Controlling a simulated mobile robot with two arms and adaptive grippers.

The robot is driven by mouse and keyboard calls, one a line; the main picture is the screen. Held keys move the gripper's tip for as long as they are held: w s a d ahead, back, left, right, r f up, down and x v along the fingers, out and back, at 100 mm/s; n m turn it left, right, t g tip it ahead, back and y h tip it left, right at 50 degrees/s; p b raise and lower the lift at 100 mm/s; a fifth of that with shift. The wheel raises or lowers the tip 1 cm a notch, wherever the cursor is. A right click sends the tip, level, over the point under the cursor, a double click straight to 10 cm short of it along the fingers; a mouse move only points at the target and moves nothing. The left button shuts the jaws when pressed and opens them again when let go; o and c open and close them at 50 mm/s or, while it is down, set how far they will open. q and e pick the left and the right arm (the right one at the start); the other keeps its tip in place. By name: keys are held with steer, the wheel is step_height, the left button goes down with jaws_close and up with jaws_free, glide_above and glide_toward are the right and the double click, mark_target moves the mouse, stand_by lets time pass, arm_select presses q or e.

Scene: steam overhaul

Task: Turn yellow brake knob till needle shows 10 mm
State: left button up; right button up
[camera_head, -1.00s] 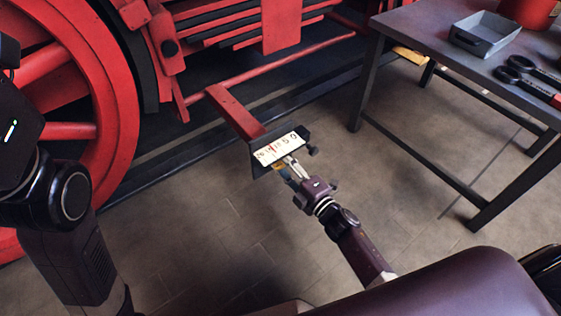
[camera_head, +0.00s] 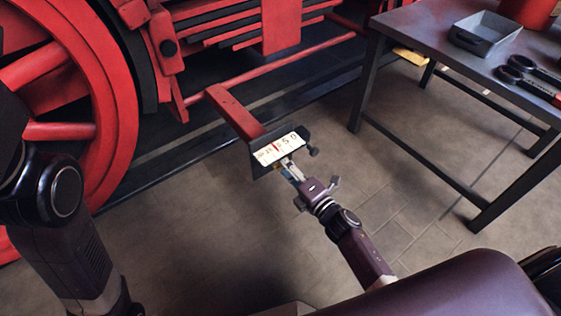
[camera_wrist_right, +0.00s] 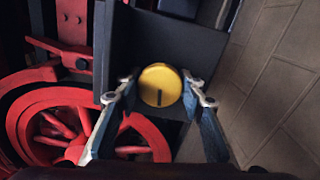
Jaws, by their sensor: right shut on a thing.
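The yellow knob (camera_wrist_right: 160,76), round with a dark slot, sits on the lower face of a dark gauge box. My right gripper (camera_head: 286,165) is shut on it; in the right wrist view one finger stands on each side of the knob. The box carries a white scale (camera_head: 266,155) numbered down to 0 at its right end, with a red needle (camera_head: 277,147). The needle stands left of the 5, around where the 10 belongs; the figures are too small for an exact reading. My left arm shows at the left edge, its gripper out of view.
A red bracket (camera_head: 233,112) carries the box, beside a large red wheel (camera_head: 123,105) and red rods. The tiled floor around my right arm is clear.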

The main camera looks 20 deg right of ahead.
steer(key=shift+f, duration=0.1)
steer(key=o, duration=1.2)
steer(key=shift+c, duration=0.2)
steer(key=shift+s, duration=0.1)
steer(key=v, duration=0.8)
steer(key=shift+c, duration=0.2)
